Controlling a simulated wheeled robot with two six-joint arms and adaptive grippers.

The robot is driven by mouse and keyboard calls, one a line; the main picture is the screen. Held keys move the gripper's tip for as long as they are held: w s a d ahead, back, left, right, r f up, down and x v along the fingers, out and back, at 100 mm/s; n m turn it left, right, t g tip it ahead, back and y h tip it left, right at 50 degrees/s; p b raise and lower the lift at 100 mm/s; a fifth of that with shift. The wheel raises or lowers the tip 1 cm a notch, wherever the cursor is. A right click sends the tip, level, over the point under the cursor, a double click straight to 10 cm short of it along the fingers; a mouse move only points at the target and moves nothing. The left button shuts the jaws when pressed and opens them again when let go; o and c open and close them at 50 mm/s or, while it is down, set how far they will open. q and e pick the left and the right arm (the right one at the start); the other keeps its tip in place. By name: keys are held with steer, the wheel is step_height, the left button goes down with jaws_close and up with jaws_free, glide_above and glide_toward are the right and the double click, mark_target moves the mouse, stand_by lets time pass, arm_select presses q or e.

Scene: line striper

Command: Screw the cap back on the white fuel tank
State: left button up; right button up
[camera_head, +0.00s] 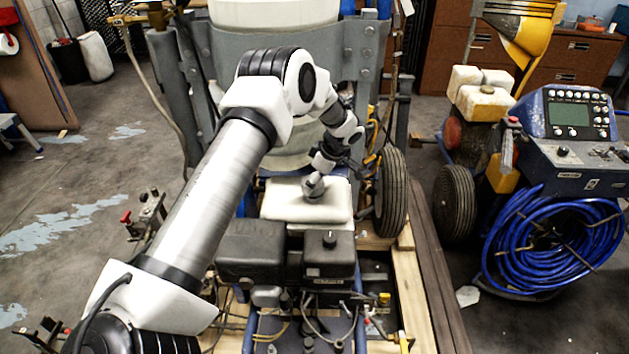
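The white fuel tank (290,204) is a low white block on the striper, behind the black engine. A small grey cap (314,189) is at the top of the tank, towards its right side. My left arm reaches in from the left and bends down over the tank. My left gripper (319,174) points down right at the cap. The fingers are small and dark here, and I cannot tell whether they are closed on the cap or only close above it. The tank opening is not visible under the cap. My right gripper is not in view.
The black engine (285,255) with cables stands in front of the tank. A tyre (391,193) is close to its right, and a large white bucket (275,14) rises behind. A blue machine with a coiled blue hose (545,240) stands at the right. Open floor lies to the left.

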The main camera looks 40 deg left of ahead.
arm_select(q)
steer(key=shift+f, duration=0.15)
steer(key=shift+f, duration=0.45)
steer(key=shift+f, duration=0.1)
steer(key=shift+f+b, duration=0.25)
steer(key=shift+b, duration=0.1)
steer(key=shift+f, duration=0.4)
stand_by(0.9)
steer(key=m+t+p, duration=0.1)
steer(key=m, duration=0.2)
steer(key=shift+p, duration=0.4)
